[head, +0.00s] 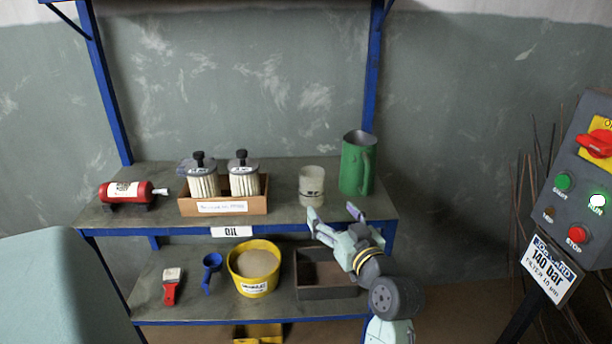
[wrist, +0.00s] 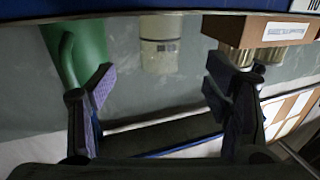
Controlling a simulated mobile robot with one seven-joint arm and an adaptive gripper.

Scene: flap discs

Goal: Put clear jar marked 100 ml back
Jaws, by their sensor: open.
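A pale, whitish jar (head: 312,184) with a dark band near its base stands upright on the upper shelf, left of a green jug (head: 355,165). The 100 ml marking is not readable. My gripper (head: 333,211) is open and empty at the front edge of the upper shelf, in front of and slightly right of the jar. The wrist view is turned upside down. In it the jar (wrist: 160,42) shows between and beyond the two open fingers of my gripper (wrist: 160,75), apart from both. The green jug (wrist: 86,48) is at the left there.
A cardboard box (head: 222,206) with two filters stands left of the jar. A red cylinder (head: 125,191) lies at the far left. The lower shelf holds a yellow bucket (head: 254,284), a blue scoop (head: 211,266), a red brush (head: 171,286) and a dark open bin (head: 325,292).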

